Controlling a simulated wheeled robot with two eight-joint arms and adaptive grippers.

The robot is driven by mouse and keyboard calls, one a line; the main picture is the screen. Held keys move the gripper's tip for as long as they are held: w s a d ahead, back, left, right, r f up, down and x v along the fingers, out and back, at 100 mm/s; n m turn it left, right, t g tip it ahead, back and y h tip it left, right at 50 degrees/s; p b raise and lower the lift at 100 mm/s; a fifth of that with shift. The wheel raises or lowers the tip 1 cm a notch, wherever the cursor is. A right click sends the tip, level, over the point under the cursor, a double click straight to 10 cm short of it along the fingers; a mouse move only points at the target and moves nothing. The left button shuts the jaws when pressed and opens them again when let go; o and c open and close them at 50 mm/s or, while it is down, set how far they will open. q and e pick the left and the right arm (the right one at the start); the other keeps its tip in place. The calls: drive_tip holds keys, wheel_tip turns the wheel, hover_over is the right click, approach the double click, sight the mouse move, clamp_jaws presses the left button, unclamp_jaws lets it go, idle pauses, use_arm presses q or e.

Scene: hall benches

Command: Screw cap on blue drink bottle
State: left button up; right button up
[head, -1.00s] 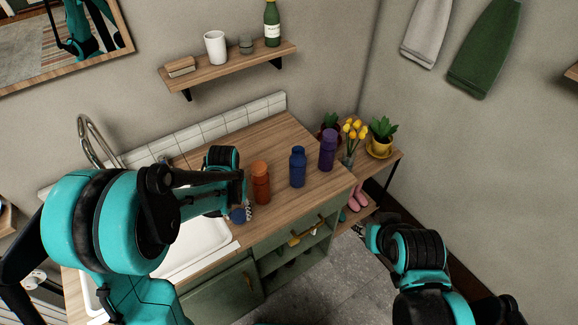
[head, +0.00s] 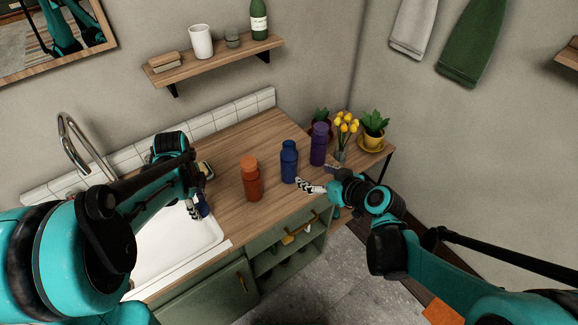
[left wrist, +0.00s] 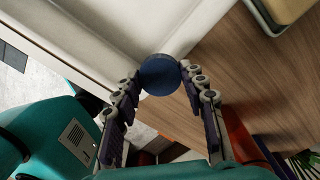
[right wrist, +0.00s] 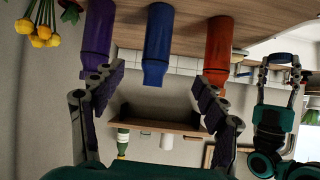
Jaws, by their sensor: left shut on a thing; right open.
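The blue bottle (head: 289,163) stands upright on the wooden counter, between an orange bottle (head: 251,182) and a purple bottle (head: 319,143). My left gripper (head: 198,207) is shut on a round dark blue cap (left wrist: 160,76), held over the counter's edge by the sink, left of the bottles. My right gripper (head: 311,177) is open and empty at the counter's front, close to the blue bottle. In the right wrist view, which is upside down, the blue bottle (right wrist: 157,45) shows beyond and between the open fingers, apart from them.
The sink (head: 180,250) lies left of the bottles, with a tap (head: 75,145) behind. A sponge (head: 206,170) lies near my left wrist. Yellow flowers (head: 346,124) and a potted plant (head: 373,128) stand right of the purple bottle. A shelf (head: 215,62) hangs above.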

sight(294, 162)
use_arm(q)
drive_tip(key=m, duration=0.1)
drive_tip(key=a+m, duration=0.1)
drive_tip(key=m, duration=0.1)
drive_tip(key=shift+s+a+r, duration=0.15)
drive_tip(key=shift+a+r, duration=0.1)
drive_tip(key=shift+a, duration=0.05)
drive_tip(key=shift+s+a+r+m, duration=0.1)
drive_tip(key=shift+a+m, duration=0.1)
drive_tip(key=shift+m, duration=0.35)
drive_tip(key=shift+a+r+m, duration=0.1)
drive_tip(key=shift+a+m, duration=0.05)
drive_tip(key=shift+m, duration=0.4)
use_arm(e)
drive_tip(key=shift+w+a+f+n+t+y, duration=0.2)
drive_tip(key=shift+w+f+y, duration=0.05)
drive_tip(key=shift+w, duration=0.3)
drive_tip(key=shift+w+a+f+n+t+y, duration=0.15)
drive_tip(key=shift+w+f+n+t+y, duration=0.1)
drive_tip(key=shift+w, duration=0.25)
drive_tip(key=shift+w+a+f+n+t+y, duration=0.15)
drive_tip(key=shift+w+a+f+y, duration=0.1)
drive_tip(key=shift+w, duration=0.3)
